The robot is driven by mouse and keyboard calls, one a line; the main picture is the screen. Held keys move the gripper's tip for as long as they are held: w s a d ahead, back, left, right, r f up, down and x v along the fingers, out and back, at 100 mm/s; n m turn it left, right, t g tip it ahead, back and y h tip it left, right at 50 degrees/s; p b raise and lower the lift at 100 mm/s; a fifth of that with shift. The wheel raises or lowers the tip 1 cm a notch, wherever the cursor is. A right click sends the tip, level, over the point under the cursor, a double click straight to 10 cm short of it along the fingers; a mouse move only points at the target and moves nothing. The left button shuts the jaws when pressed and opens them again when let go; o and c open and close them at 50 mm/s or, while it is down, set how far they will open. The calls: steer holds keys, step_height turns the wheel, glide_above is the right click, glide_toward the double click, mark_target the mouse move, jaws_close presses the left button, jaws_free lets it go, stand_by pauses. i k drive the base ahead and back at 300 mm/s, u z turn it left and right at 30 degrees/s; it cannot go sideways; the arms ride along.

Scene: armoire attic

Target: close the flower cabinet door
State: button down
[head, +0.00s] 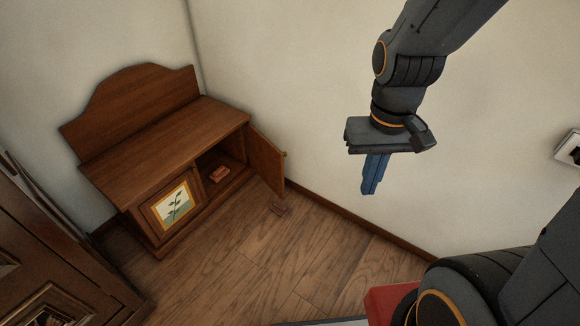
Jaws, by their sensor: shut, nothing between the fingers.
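The flower cabinet (165,150) is a low brown wooden cabinet with a tall curved back panel, standing in the corner at the left. Its left door is closed and carries a picture of a green plant (174,205). Its right door (265,160) stands open, swung outward toward the right wall, so the right compartment shows. My gripper (372,190) has blue fingers, shut and empty. It hangs in the air to the right of the open door, clear of it.
A dark wooden piece of furniture (60,250) stands at the lower left. The wooden floor (270,250) before the cabinet is otherwise clear. A bare wall (300,80) runs along the right.

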mark_target(267, 161)
steer(key=z, duration=0.1)
steer(key=i, duration=1.25)
steer(key=u, duration=0.55)
